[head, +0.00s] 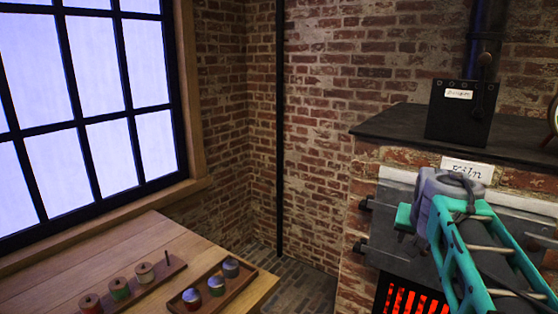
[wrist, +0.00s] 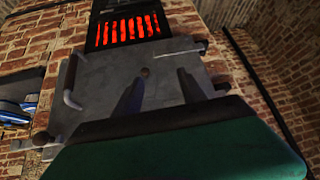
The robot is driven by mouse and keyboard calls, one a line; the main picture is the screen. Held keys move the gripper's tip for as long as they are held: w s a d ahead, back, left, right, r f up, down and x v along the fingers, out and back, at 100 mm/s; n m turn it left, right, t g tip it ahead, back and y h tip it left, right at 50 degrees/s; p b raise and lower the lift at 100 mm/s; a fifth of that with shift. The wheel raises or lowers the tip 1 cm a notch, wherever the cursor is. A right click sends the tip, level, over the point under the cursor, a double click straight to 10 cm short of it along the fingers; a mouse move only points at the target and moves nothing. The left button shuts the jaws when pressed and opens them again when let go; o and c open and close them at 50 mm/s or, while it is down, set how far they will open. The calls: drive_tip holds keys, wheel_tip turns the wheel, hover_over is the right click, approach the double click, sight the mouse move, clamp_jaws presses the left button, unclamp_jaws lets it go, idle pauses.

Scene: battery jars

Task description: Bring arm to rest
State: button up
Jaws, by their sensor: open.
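My gripper (wrist: 160,90) is open and empty in the wrist view, its two dark fingers apart in front of the kiln's grey metal door (wrist: 150,75). Whether the fingers touch the door I cannot tell. In the head view my teal and grey arm reaches in from the lower right, in front of the brick kiln (head: 353,240), and hides part of its front. The gripper's fingers cannot be made out there.
The kiln's grate glows red (head: 408,300) below its door. A black switch box (head: 460,112) stands on the kiln's dark top. A wooden table (head: 125,240) under the window holds several spools and a tray (head: 243,289) of small jars. Floor shows between table and kiln.

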drive_tip(key=s+a+f+n+g+y+p, duration=0.1)
drive_tip(key=s+a+f+n+g, duration=0.1)
drive_tip(key=s+a+f, duration=0.65)
drive_tip(key=s+a+f+n+g+y+p, duration=0.25)
drive_tip(key=s+a+f, duration=0.35)
drive_tip(key=s+f, duration=0.45)
drive_tip(key=shift+n+t+h, duration=0.25)
drive_tip(key=shift+n+t, duration=0.2)
drive_tip(key=shift+n, duration=0.2)
drive_tip(key=r, duration=0.1)
drive_tip(key=a+r, duration=0.1)
drive_tip(key=r, duration=0.1)
drive_tip(key=a+r, duration=0.1)
drive_tip(key=r, duration=0.1)
drive_tip(key=shift+s+a+r, duration=0.15)
drive_tip(key=shift+s+a, duration=0.05)
drive_tip(key=shift+s, duration=0.2)
